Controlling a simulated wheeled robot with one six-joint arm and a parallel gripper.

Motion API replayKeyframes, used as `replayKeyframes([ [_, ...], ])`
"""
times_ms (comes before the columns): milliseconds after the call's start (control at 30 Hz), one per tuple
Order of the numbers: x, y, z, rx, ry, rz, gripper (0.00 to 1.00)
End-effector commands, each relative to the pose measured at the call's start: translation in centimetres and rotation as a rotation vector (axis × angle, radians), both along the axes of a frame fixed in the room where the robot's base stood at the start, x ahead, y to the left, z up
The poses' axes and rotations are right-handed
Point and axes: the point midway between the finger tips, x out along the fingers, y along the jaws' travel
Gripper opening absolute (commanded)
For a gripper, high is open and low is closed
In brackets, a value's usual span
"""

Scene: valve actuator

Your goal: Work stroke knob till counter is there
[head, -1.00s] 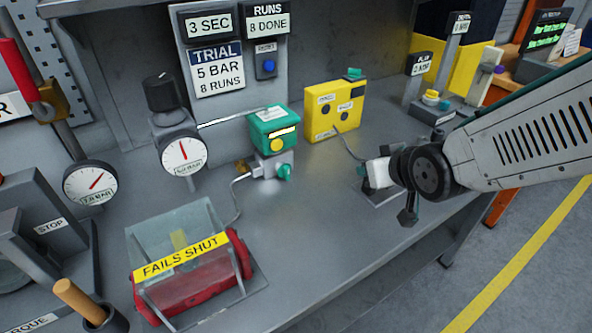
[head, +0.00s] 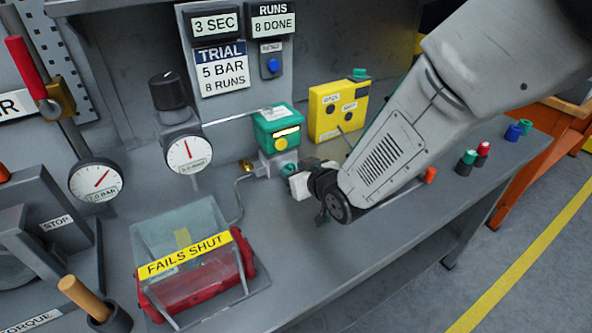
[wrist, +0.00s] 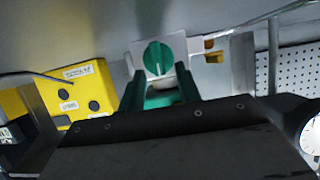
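The counter (head: 271,22) reads "RUNS 8 DONE". The card (head: 222,70) reads "TRIAL 5 BAR 8 RUNS". A round green knob (wrist: 157,58) with a raised bar sits on a grey block, straight ahead in the wrist view. In the head view the knob (head: 288,168) is partly hidden beside the end of my arm. My gripper (wrist: 161,86) has its two green fingers apart, just short of the knob, with nothing between them. I cannot tell whether they touch it. In the head view the fingertips are not clear.
A green-topped unit (head: 277,128) stands above the knob. A yellow box (head: 338,108) stands behind my arm. The red "FAILS SHUT" cylinder (head: 193,270) lies under a clear guard at the front. Gauges (head: 188,153) stand to the left. Coloured pieces (head: 483,152) lie at the right edge.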

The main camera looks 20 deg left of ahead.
Motion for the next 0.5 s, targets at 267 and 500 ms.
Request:
replayKeyframes([
  [267, 0.18, 0.27, -0.09, 0.0, 0.0, 0.0, 0.34],
  [500, 0.16, 0.26, -0.09, 0.0, 0.0, 0.0, 0.0],
])
